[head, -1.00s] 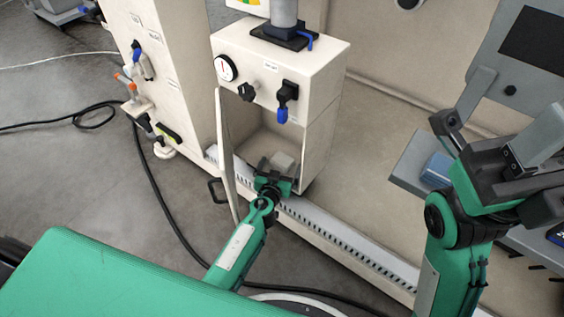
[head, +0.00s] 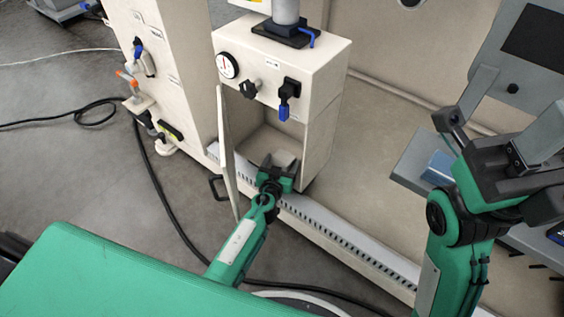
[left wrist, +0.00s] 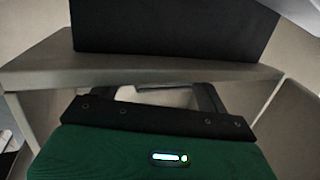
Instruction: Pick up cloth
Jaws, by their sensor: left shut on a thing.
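A pale grey-white cloth (head: 284,159) lies low in the open cabinet compartment in the head view. My left gripper (head: 277,165) reaches in at the compartment's front and is shut on the cloth, its fingers partly hiding it. In the left wrist view the pale cloth (left wrist: 165,97) shows as a small patch between the dark fingers of my left gripper (left wrist: 165,90). My right gripper (head: 490,120) is at the right of the head view, its fingers raised and spread apart, with nothing between them.
The white cabinet (head: 325,95) has a gauge (head: 227,65), a black knob (head: 250,88) and a blue-handled valve (head: 285,110) above the compartment. Its open door (head: 228,160) stands just left of my left arm. A slotted rail (head: 345,237) runs below. A grey tray (head: 415,160) is at right.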

